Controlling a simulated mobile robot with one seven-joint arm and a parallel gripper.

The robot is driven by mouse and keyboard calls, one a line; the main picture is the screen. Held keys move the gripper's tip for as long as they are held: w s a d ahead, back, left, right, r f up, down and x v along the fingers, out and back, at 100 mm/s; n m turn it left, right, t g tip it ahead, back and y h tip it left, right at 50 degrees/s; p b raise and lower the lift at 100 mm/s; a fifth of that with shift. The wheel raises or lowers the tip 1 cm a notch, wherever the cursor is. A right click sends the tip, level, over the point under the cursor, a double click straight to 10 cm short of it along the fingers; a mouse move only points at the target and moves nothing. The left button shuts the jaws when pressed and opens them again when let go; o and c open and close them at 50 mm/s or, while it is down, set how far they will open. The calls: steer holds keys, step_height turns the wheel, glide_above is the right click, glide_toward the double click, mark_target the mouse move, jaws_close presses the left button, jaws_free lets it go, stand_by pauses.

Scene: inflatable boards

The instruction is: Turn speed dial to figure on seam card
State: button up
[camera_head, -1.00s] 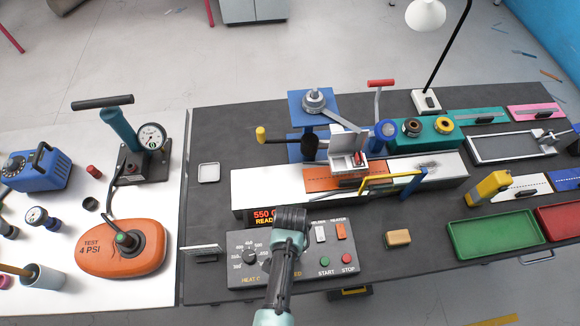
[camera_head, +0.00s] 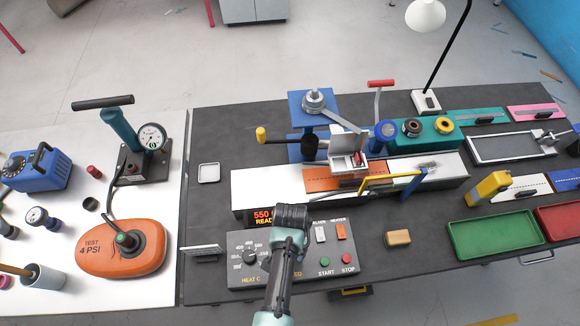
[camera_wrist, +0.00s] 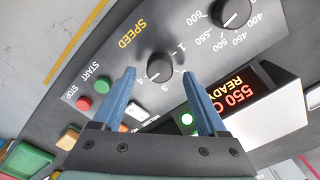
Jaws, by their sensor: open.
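The speed dial (camera_wrist: 160,76) is a dark round knob beside the printed word SPEED in the wrist view. The figures 1, 3 and 4 are readable around it; its exact setting is too small to tell. My gripper (camera_wrist: 160,73) is open. Its two blue fingers lie on either side of the dial in that view, apart from it; their height above the panel is unclear. In the head view my gripper (camera_head: 290,218) hides the dial. A white card (camera_head: 202,250) stands left of the control panel (camera_head: 238,275). Its writing is not readable, so I cannot tell whether it is the seam card.
The heat dial (camera_wrist: 235,12) and lit 550 READY display (camera_wrist: 245,90) are close to the fingers. The green start button (camera_head: 326,262), red stop button (camera_head: 347,258) and two rocker switches lie to the right.

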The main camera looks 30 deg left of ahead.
step_height(320, 180, up, 11)
steer(key=shift+b, duration=0.45)
steer(key=shift+r, duration=0.1)
stand_by(0.4)
